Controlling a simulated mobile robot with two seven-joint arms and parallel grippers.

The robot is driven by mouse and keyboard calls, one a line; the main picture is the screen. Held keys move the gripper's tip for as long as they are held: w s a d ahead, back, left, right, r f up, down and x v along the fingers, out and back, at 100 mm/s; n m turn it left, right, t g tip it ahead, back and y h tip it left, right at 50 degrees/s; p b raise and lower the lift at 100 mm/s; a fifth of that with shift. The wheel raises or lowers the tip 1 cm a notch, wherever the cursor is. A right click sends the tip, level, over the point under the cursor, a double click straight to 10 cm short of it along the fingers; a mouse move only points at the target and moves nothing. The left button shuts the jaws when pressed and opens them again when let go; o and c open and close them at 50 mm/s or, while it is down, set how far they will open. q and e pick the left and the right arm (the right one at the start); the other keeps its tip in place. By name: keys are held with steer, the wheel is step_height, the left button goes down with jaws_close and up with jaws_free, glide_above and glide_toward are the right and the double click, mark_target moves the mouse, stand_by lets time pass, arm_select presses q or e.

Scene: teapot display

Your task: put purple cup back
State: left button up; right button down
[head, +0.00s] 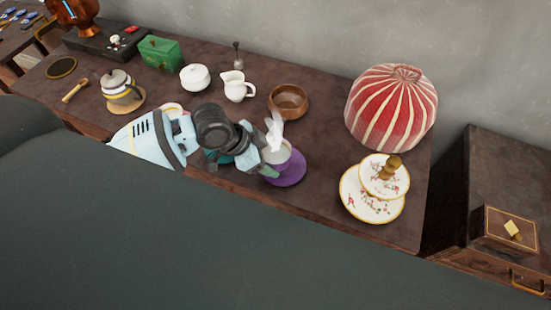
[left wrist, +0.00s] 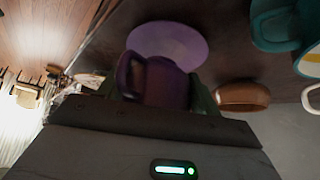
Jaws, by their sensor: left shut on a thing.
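The purple cup (head: 277,154) is in my left gripper (head: 266,163), over the left part of the purple saucer (head: 290,174) near the table's front edge. I cannot tell whether the cup's base touches the saucer. A white wisp rises above the cup in the head view. My right gripper is not in view.
A wooden bowl (head: 288,100) and white pitcher (head: 236,87) stand behind. A tiered floral plate stand (head: 373,190) is right of the saucer, with a red striped cozy (head: 392,108) behind. Teal cups (left wrist: 274,30) show in the wrist view. Table (head: 325,150) is bare between saucer and stand.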

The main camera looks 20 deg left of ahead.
mark_target(272, 160)
arm_select(q)
steer(key=shift+w+d+f, duration=0.1)
steer(key=shift+w+d, duration=0.3)
steer(key=shift+w, duration=0.2)
steer(key=shift+w+d, duration=0.4)
steer(key=shift+w, duration=0.2)
steer(key=shift+f, duration=1.7)
steer(key=c, duration=0.5)
jaws_close()
steer(key=shift+s+f, duration=0.1)
steer(key=shift+f, duration=0.45)
